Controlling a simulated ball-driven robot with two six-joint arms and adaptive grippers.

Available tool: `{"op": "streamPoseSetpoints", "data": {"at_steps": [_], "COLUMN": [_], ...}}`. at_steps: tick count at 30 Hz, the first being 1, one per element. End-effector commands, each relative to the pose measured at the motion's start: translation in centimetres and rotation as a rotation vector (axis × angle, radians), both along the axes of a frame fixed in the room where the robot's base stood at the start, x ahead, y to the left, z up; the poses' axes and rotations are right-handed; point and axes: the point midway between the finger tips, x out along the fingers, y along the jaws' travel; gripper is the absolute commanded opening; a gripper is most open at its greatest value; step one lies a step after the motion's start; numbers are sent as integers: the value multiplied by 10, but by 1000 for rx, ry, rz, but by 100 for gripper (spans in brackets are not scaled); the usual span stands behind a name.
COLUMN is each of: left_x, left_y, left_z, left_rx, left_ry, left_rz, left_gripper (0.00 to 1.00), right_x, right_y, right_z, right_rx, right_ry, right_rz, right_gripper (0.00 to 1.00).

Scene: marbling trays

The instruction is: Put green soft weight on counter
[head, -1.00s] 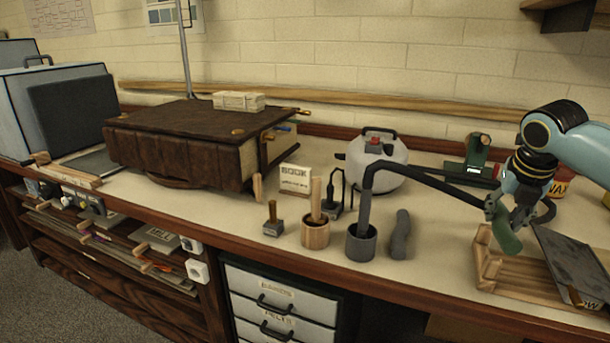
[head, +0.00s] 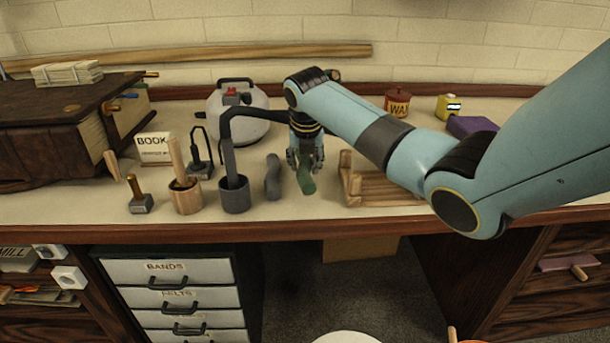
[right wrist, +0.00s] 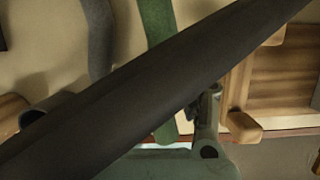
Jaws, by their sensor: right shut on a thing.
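My right gripper (head: 304,163) points down over the counter (head: 330,222) and is shut on the green soft weight (head: 306,181). The weight hangs upright from the fingers, between a grey soft weight (head: 272,178) and a wooden rack (head: 385,201). Its lower end is at or just above the counter top; I cannot tell whether it touches. In the right wrist view the green weight (right wrist: 158,22) runs behind a dark bar that hides its middle. The grey weight (right wrist: 98,40) stands to its left. My left gripper is not in view.
A dark bent pipe rises from a grey cup (head: 235,197) and reaches close to my right gripper. A wooden cup (head: 186,198) and a small hammer-like tool (head: 140,203) stand further left. A white canister (head: 246,122) is behind. The counter's front strip is clear.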

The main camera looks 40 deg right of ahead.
Motion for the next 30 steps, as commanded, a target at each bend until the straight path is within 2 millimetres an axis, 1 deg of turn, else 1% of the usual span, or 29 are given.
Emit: {"op": "streamPoseSetpoints", "data": {"at_steps": [3, 6, 14, 17, 18, 22, 30], "left_x": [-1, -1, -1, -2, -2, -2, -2], "left_y": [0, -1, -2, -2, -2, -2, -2], "left_z": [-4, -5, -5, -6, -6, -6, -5], "left_rx": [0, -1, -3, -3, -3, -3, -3], "left_ry": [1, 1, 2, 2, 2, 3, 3], "left_rz": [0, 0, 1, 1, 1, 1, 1], "left_gripper": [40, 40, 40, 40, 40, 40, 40], "right_x": [-1, -1, -1, -1, -1, -2, -2], "right_y": [0, 0, 0, 0, 0, 0, 0], "right_z": [-20, -32, -33, -36, -36, -36, -35], "right_rx": [2, 0, -1, -1, 1, 1, 1], "right_ry": [4, 3, 1, 1, 2, 2, 2], "right_rz": [0, 0, 0, 0, 0, 0, 0], "right_gripper": [0, 0, 0, 0, 40, 57, 58]}}
